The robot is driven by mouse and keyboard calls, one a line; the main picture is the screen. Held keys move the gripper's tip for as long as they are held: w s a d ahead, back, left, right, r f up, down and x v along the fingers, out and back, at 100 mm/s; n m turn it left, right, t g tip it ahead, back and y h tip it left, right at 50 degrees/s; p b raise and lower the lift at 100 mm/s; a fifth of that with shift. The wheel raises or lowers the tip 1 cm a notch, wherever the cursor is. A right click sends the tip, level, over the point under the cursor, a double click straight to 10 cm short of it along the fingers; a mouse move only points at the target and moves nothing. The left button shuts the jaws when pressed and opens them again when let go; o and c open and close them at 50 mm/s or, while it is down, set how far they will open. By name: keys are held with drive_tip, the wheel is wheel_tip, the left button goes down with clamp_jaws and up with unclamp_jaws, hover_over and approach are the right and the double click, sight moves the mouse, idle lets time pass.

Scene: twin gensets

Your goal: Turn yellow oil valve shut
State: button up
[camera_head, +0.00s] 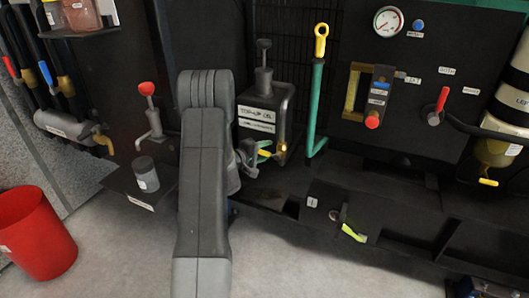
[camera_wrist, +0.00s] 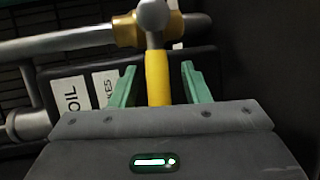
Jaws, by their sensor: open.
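My gripper (camera_wrist: 157,86) is open, with one green finger on each side of the lever and a gap showing on both sides. The lever's lower end is hidden behind the gripper body. In the head view the yellow lever (camera_head: 267,153) shows small beside my gripper (camera_head: 265,150), at the oil tank (camera_head: 257,103) with the white labels. My arm hides the area left of it.
A green pipe with a yellow ring top (camera_head: 321,40) stands just right of the tank. A hand pump with a red knob (camera_head: 147,90) and a grey cup (camera_head: 146,175) are to the left. A red bucket (camera_head: 36,235) stands on the floor. A black panel (camera_head: 430,60) is at right.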

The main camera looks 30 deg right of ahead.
clamp_jaws()
drive_tip(key=b, duration=0.2)
drive_tip(key=shift+f+n+h+b, duration=0.3)
drive_tip(key=shift+b, duration=0.05)
drive_tip(key=shift+r, duration=0.1)
unclamp_jaws()
drive_tip(key=p+v, duration=0.2)
drive_tip(key=v, duration=1.1)
drive_tip(key=shift+a, duration=0.4)
